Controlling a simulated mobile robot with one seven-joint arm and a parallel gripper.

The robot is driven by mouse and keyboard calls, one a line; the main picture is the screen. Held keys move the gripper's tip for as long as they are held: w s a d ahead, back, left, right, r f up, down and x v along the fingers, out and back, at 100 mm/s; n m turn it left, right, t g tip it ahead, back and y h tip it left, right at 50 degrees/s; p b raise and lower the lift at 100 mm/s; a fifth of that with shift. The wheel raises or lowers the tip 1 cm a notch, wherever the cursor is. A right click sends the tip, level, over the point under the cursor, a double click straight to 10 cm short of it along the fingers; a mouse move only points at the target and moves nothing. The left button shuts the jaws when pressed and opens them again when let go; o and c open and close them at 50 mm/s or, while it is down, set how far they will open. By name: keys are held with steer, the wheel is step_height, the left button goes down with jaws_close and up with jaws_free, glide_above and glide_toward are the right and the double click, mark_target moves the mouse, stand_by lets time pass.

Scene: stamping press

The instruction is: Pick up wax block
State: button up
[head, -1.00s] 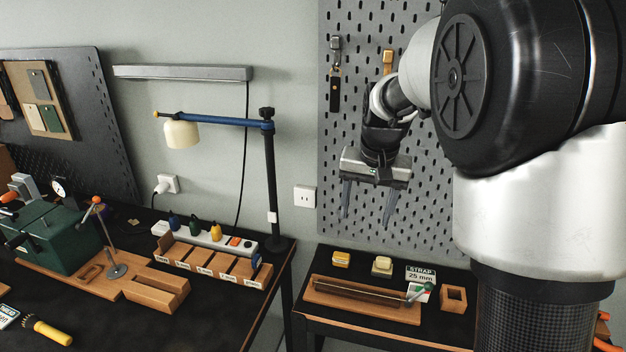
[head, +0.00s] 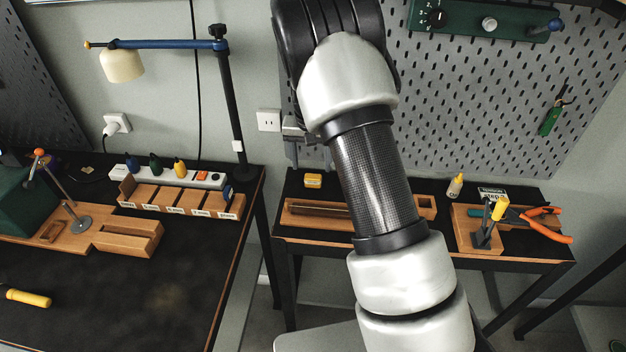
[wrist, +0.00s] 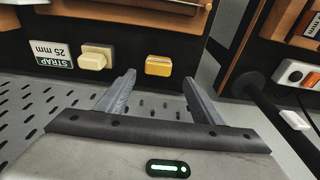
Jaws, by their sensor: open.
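Two small blocks stand on the narrow dark table; I cannot tell for sure which is the wax block. The yellow block (head: 313,181) is near the table's back left and also shows in the wrist view (wrist: 158,66). The cream block (wrist: 95,58) is beside it, near a strap label; my arm hides it in the head view. My gripper (wrist: 158,82) is open and empty. In the wrist view the yellow block appears just beyond the gap between the fingertips, apart from them. In the head view the gripper is mostly hidden behind my arm.
A wooden tray (head: 304,213) lies in front of the blocks. A pegboard (head: 470,110) rises behind the table. A glue bottle (head: 455,186) and orange-handled pliers (head: 545,224) are at the right. A lamp post (head: 233,110) stands on the left workbench.

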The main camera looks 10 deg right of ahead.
mark_target(313, 176)
steer(key=shift+w+d+f+p, duration=0.15)
steer(key=shift+f+p, duration=0.1)
steer(key=shift+f, duration=1.3)
steer(key=shift+w+d+f+p, duration=0.1)
steer(key=shift+d+f+p, duration=0.1)
steer(key=shift+f, duration=1.3)
steer(key=shift+s, duration=0.1)
steer(key=shift+c, duration=0.4)
steer(key=c, duration=1.1)
